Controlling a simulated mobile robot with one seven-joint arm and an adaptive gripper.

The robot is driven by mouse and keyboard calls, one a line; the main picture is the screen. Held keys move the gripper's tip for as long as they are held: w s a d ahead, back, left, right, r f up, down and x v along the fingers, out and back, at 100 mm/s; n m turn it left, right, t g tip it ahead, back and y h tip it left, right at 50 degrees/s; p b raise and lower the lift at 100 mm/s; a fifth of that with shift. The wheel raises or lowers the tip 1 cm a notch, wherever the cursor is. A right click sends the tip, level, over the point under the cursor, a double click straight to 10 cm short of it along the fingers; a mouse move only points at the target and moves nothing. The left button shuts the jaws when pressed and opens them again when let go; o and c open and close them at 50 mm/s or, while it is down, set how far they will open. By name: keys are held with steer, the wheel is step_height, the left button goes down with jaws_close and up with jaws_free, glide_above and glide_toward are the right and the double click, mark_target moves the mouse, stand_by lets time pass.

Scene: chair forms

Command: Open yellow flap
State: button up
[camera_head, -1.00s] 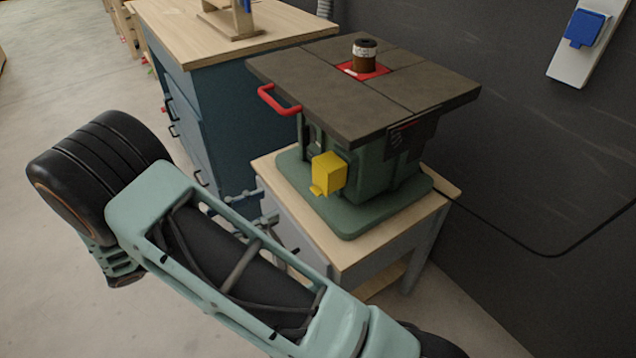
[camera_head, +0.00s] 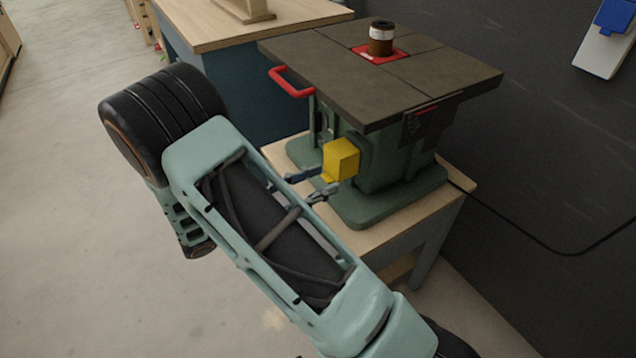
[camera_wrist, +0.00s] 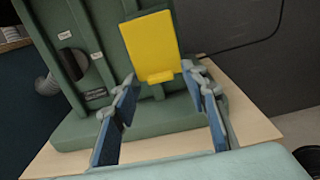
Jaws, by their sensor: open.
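The yellow flap (camera_head: 341,160) is a box-like cover on the front of the green machine body, below the dark table top. It looks closed, with a small lip at its lower edge. In the wrist view the flap (camera_wrist: 152,46) stands upright ahead, its lip (camera_wrist: 160,77) at the bottom. My gripper (camera_head: 318,186) is open and close to the flap's lower left. In the wrist view its two blue-padded fingers (camera_wrist: 165,125) are spread, with the lip ahead of and between them. No contact with the flap is clear.
The dark machine table top (camera_head: 380,75) with a red handle (camera_head: 290,82) overhangs the flap. The machine stands on a wooden stand (camera_head: 437,205) beside a blue cabinet (camera_head: 240,90). A black cable (camera_head: 560,250) hangs along the dark wall. Floor is clear at left.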

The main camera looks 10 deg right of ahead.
jaws_close()
stand_by(0.3)
steer(key=shift+r, duration=0.1)
steer(key=r+y+p, duration=0.1)
steer(key=p, duration=0.2)
steer(key=a+r+g+y+p, duration=0.1)
steer(key=r+y+p, duration=0.1)
steer(key=p, duration=0.2)
steer(key=shift+s+a+r, duration=0.15)
steer(key=shift+s+a, duration=0.05)
steer(key=g+y+p, duration=0.3)
steer(key=y+p, duration=0.6)
steer(key=p, duration=0.9)
glide_toward(330, 169)
steer(key=r, duration=0.1)
steer(key=shift+d+r+p, duration=0.1)
steer(key=shift+r+p, duration=0.35)
steer(key=shift+r, duration=0.05)
steer(key=shift+d, duration=0.15)
